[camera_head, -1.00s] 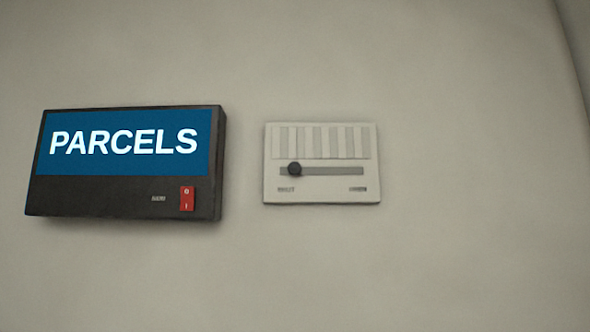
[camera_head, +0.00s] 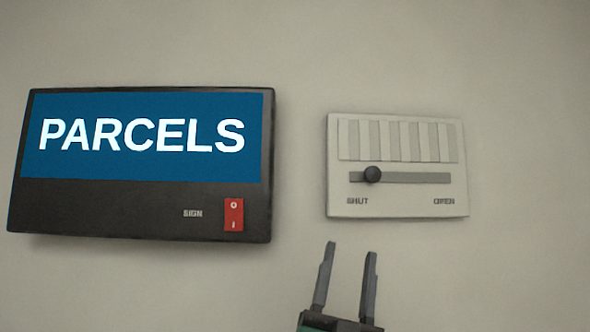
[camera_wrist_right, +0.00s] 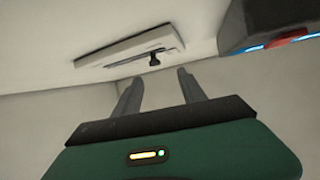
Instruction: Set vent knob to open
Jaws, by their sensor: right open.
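The vent panel (camera_head: 398,204) is a pale plate on the wall with vertical slats and a horizontal slot. Its dark round vent knob (camera_head: 373,174) sits near the left end of the slot, above the word SHUT; OPEN is printed at the right end. My right gripper (camera_head: 350,248) is below the panel, open and empty, its fingers pointing up and apart from the knob. In the right wrist view the knob (camera_wrist_right: 155,61) sticks out from the panel (camera_wrist_right: 115,48), ahead of the open fingers (camera_wrist_right: 158,76). My left gripper is not in view.
A dark sign box (camera_head: 110,210) with a lit blue PARCELS face hangs left of the vent panel. It has a red rocker switch (camera_head: 234,214). The wall right of the panel is bare.

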